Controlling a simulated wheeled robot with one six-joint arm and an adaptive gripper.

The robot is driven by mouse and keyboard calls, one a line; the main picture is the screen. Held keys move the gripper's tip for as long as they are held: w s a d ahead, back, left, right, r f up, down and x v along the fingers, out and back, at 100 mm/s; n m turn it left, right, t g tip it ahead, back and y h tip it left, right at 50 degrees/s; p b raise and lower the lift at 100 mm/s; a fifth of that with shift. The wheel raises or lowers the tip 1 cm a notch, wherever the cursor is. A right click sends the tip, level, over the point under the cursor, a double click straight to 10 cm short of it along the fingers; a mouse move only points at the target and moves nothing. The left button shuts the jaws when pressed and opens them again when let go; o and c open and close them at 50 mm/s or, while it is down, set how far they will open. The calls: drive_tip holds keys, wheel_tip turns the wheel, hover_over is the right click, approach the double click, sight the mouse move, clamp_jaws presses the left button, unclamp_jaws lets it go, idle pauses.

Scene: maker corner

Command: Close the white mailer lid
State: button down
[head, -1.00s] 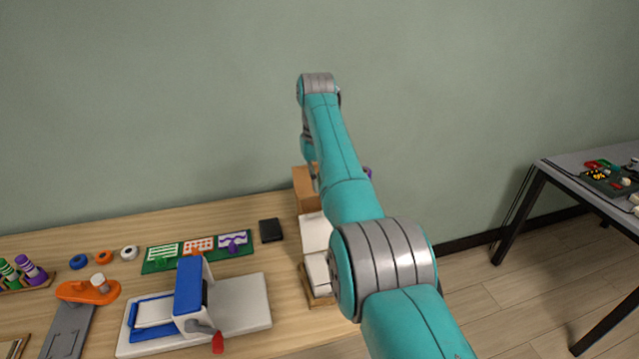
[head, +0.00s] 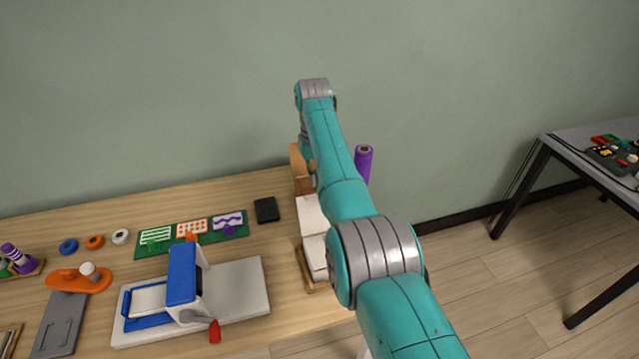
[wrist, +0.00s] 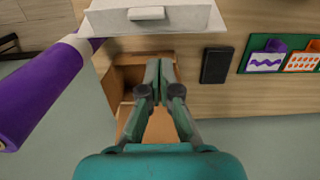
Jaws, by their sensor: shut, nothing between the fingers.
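The white mailer (head: 311,214) lies near the right end of the wooden table, partly hidden behind my arm in the head view. Two white panels with a seam between them show there. In the wrist view, a white panel of the mailer (wrist: 188,19) with a small tab crosses the top edge; the rest is cut off, so the lid's angle is hard to tell. My gripper (wrist: 160,64) is shut and empty, over the open brown cardboard box beside the mailer and apart from the white panel. The head view hides my fingertips behind the arm.
The brown cardboard box (wrist: 126,78) stands by the wall, with a purple roll (head: 363,163) beside it. A black flat block (head: 266,210), a green board (head: 161,251) and a blue-and-white press (head: 241,284) lie left of the mailer.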

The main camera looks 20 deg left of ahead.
drive_tip(key=shift+s+d+r, duration=0.2)
drive_tip(key=shift+s+d, duration=0.35)
drive_tip(key=shift+s, duration=0.25)
drive_tip(key=shift+s+d+r, duration=0.15)
drive_tip(key=shift+s+d, duration=0.35)
drive_tip(key=shift+s, duration=0.3)
drive_tip(key=shift+d+t, duration=0.1)
drive_tip(key=shift+t, duration=0.2)
